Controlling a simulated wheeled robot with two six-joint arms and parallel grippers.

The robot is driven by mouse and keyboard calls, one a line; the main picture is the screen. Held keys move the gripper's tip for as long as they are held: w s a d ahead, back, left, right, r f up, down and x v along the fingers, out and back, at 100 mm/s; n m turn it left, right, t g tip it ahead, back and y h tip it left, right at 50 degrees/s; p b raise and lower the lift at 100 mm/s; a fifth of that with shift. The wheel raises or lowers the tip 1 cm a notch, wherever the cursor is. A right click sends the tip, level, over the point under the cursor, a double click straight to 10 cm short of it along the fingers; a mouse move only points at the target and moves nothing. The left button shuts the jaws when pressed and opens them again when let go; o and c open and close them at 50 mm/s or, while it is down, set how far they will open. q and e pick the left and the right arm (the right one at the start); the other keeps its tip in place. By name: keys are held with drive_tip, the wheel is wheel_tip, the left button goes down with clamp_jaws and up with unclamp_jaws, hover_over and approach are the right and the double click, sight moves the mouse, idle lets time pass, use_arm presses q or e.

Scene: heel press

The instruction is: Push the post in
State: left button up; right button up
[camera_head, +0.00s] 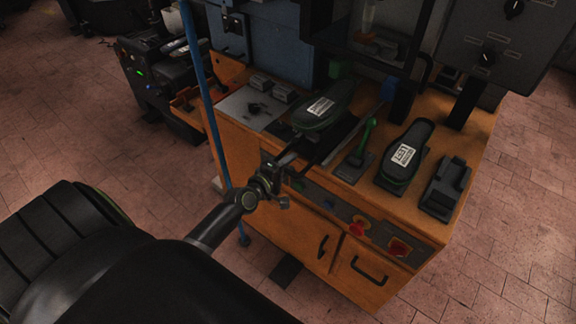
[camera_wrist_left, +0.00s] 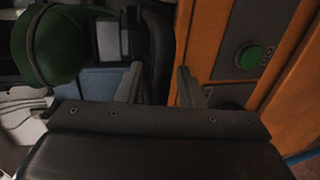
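A dark shoe form with a white label and green edge (camera_head: 322,107) sits on a dark support on the orange press bench, near the press opening. I cannot clearly tell the post apart from this dark support. My left gripper (camera_head: 291,154) is at the bench's front edge, just in front of the shoe form. In the left wrist view its two fingers (camera_wrist_left: 160,86) are apart, with a dark upright bar (camera_wrist_left: 158,45) beyond the gap; contact is not clear. A green rounded part (camera_wrist_left: 58,45) shows at upper left there. My right gripper is not in view.
A second labelled shoe form (camera_head: 406,152), a green-handled lever (camera_head: 366,138) and a black holder (camera_head: 446,187) stand to the right. The front panel has a red button (camera_head: 358,226) and a green button (camera_wrist_left: 250,56). A blue pole (camera_head: 203,90) rises at the left.

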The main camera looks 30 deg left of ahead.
sight(308, 145)
use_arm(q)
clamp_jaws()
drive_tip(key=x, duration=0.4)
drive_tip(key=r+b+x, duration=0.1)
drive_tip(key=x, duration=0.3)
drive_tip(key=r+b+x, duration=0.1)
drive_tip(key=x, duration=0.3)
drive_tip(key=shift+w+a+r, duration=0.1)
drive_tip(key=shift+w+r, duration=0.1)
drive_tip(key=shift+w, duration=0.1)
unclamp_jaws()
drive_tip(key=shift+s, duration=0.1)
